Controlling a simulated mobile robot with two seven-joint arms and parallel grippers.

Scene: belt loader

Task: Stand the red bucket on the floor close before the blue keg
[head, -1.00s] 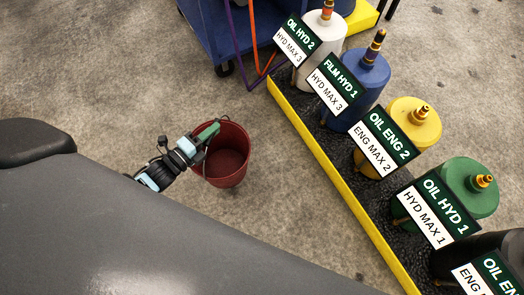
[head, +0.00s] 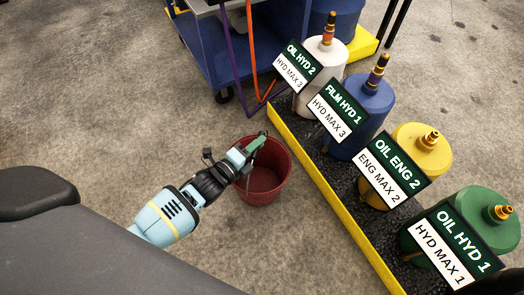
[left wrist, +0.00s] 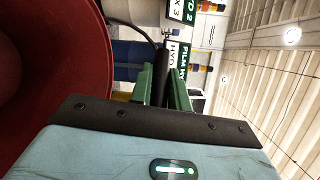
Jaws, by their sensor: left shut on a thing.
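The red bucket (head: 264,188) is in front of the yellow-edged rack, with its open top facing up. It fills the left side of the left wrist view (left wrist: 35,65). My left gripper (head: 258,142) is at the bucket's far left rim. Its green fingers (left wrist: 166,88) are shut on the bucket's dark handle. I cannot tell whether the bucket's base touches the floor. The blue keg (head: 368,105) with the FILM HYD 1 sign stands in the rack, to the right of and beyond the bucket. My right gripper is out of view.
The rack's yellow edge (head: 335,202) runs diagonally just right of the bucket. A white keg (head: 322,70), a yellow keg (head: 418,155) and a green keg (head: 473,215) stand in it. A blue cart (head: 250,50) with hoses is behind. Floor left of the bucket is clear.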

